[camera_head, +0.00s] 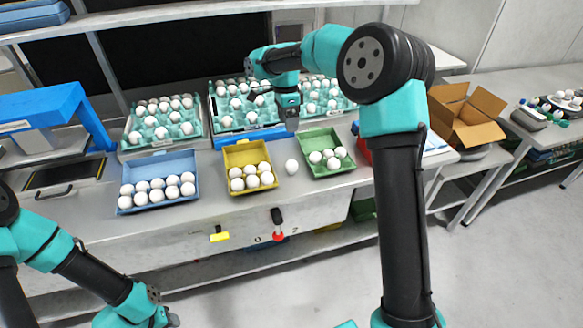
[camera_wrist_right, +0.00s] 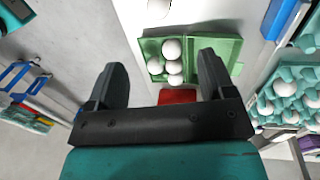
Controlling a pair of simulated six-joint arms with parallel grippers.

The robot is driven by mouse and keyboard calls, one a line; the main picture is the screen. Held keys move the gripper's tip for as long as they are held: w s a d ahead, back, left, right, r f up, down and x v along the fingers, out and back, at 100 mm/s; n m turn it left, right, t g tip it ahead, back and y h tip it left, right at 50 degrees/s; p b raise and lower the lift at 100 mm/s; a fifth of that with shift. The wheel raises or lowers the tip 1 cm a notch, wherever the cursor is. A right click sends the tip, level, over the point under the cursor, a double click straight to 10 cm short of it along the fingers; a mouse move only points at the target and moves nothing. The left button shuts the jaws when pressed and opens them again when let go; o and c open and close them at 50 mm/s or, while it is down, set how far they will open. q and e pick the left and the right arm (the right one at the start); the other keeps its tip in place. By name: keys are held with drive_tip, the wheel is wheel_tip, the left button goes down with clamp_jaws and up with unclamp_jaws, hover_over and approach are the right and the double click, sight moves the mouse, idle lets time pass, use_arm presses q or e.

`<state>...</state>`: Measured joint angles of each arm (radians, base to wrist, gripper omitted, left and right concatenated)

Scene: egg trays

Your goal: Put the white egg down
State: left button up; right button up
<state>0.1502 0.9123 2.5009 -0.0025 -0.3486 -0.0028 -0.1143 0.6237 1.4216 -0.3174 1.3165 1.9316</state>
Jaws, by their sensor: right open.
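A single white egg (camera_head: 291,167) rests on the grey counter between the yellow carton (camera_head: 239,148) and the green carton (camera_head: 309,137). It also shows at the top edge of the right wrist view (camera_wrist_right: 158,8). The green carton holds several white eggs, with its lid open; the right wrist view shows it (camera_wrist_right: 228,48) beyond the fingers. My right gripper (camera_head: 290,126) is open and empty, above the back of the counter behind the lone egg. Its two fingers stand wide apart in the right wrist view (camera_wrist_right: 161,64). My left gripper (camera_head: 168,318) is low at the bottom left, its jaws unclear.
A blue carton (camera_head: 160,161) with several eggs lies left of the yellow one, which also holds several. Teal trays (camera_head: 190,128) full of eggs line the back. An open cardboard box (camera_head: 480,133) stands at the right. The counter's front strip is clear.

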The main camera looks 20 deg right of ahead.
sight(290, 161)
idle(0.3)
drive_tip(key=f, duration=0.4)
drive_tip(key=s+f, duration=0.1)
drive_tip(key=f, duration=0.3)
drive_tip(key=s+f, duration=0.1)
drive_tip(key=f, duration=0.3)
drive_tip(key=shift+a, duration=0.1)
drive_tip(key=shift+f, duration=0.1)
drive_tip(key=shift+s+f, duration=0.2)
drive_tip(key=shift+f, duration=0.6)
drive_tip(key=shift+s+f, duration=0.15)
drive_tip(key=shift+f, duration=0.7)
drive_tip(key=shift+s+f, duration=0.2)
drive_tip(key=shift+f, duration=0.6)
drive_tip(key=shift+a, duration=0.1)
drive_tip(key=shift+c, duration=0.2)
drive_tip(key=c, duration=0.7)
